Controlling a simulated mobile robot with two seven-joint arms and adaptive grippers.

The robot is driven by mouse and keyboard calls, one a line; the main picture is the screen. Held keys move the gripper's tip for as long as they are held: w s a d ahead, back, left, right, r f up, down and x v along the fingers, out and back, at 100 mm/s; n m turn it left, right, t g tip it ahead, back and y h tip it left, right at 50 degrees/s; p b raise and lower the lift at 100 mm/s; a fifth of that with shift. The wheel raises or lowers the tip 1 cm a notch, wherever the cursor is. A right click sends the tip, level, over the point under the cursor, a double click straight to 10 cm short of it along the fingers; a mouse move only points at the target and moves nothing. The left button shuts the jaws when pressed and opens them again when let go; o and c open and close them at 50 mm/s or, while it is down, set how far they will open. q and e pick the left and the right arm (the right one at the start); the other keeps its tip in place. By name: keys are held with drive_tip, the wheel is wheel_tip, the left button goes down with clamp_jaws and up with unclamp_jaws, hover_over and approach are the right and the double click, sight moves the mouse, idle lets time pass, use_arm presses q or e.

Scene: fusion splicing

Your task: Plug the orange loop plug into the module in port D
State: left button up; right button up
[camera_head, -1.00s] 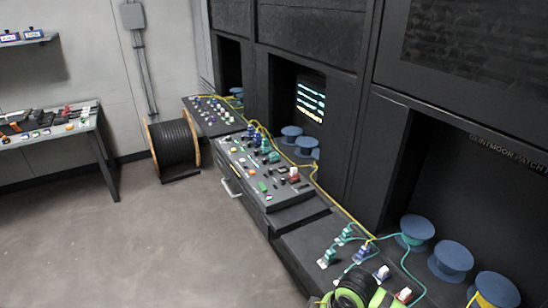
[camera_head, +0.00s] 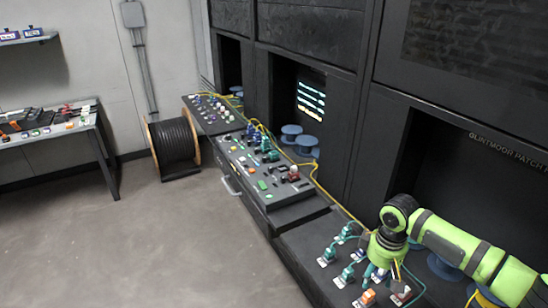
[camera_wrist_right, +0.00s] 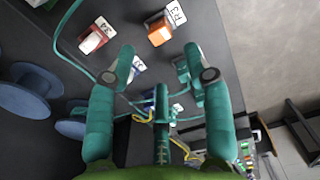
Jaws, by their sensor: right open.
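An orange plug (camera_head: 368,297) sits on the near dark panel at the bottom of the head view. It also shows in the right wrist view (camera_wrist_right: 160,32), beside a tag reading R3. My right gripper (camera_head: 382,274) is open over this panel. In the right wrist view its teal fingers (camera_wrist_right: 163,68) are spread, with nothing gripped between them, and the orange plug shows beyond the fingertips. I cannot tell whether this is the loop plug. I cannot make out a port marked D or which module sits there. My left gripper is not in view.
A red-and-white plug (camera_wrist_right: 95,37) tagged 34 stands beside the orange one. Teal plugs (camera_head: 328,255) and a teal cable crowd the near panel. Blue spools (camera_wrist_right: 25,90) stand along one side. The middle console (camera_head: 290,195) holds more connectors. The floor at left is open.

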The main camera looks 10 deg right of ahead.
sight(369, 293)
drive_tip(key=shift+f, duration=0.1)
wheel_tip(369, 293, down, 6)
drive_tip(key=b, duration=0.6)
drive_tip(key=shift+b, duration=0.35)
drive_tip(key=shift+f, duration=1.4)
drive_tip(key=shift+p, duration=0.45)
drive_tip(key=shift+p, duration=0.5)
